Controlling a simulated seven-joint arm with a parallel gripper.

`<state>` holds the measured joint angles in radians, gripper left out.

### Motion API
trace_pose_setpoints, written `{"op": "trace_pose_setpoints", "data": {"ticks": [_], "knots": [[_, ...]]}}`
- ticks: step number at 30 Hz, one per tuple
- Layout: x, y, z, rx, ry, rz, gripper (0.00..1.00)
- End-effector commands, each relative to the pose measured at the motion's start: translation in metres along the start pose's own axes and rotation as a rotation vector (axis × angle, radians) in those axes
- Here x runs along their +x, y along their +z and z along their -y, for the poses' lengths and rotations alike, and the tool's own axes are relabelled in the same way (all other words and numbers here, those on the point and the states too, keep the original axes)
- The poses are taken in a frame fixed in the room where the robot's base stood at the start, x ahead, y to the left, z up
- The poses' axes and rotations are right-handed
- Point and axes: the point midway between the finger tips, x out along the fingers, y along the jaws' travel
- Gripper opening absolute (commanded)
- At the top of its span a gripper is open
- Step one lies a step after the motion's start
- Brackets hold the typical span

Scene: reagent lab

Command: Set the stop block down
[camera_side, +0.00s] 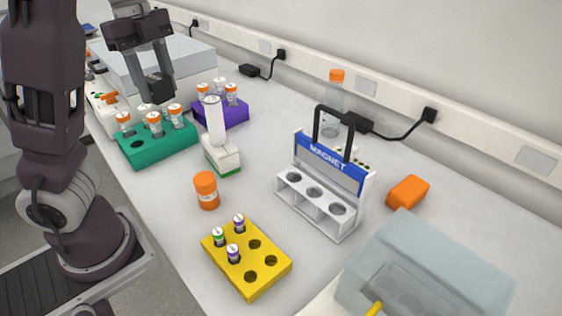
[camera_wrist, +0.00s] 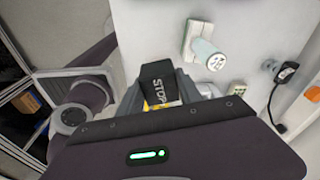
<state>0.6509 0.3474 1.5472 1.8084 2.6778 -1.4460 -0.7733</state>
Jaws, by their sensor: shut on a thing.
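The stop block is a small black block with "STOP" printed on it, seen in the wrist view (camera_wrist: 158,82) between my fingers. In the side view it is a dark block (camera_side: 160,89) at the end of my gripper (camera_side: 154,74). My gripper is shut on it and points down at the far left, above and behind the green rack. The block appears held up, clear of the bench; its exact height is hard to tell. Its underside is hidden in the wrist view.
Near the block stand a green rack (camera_side: 150,151) and a purple rack (camera_side: 229,116) with orange-capped bottles, and a large grey box (camera_side: 190,58).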

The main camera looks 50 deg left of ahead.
Motion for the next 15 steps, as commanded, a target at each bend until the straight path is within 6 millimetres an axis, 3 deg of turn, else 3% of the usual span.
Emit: {"op": "trace_pose_setpoints", "data": {"ticks": [8, 15], "knots": [[-0.008, -0.034, 0.082, 0.063, 0.01, 0.003, 0.0], [0.01, -0.086, 0.153, 0.137, 0.022, 0.0, 0.0]]}}
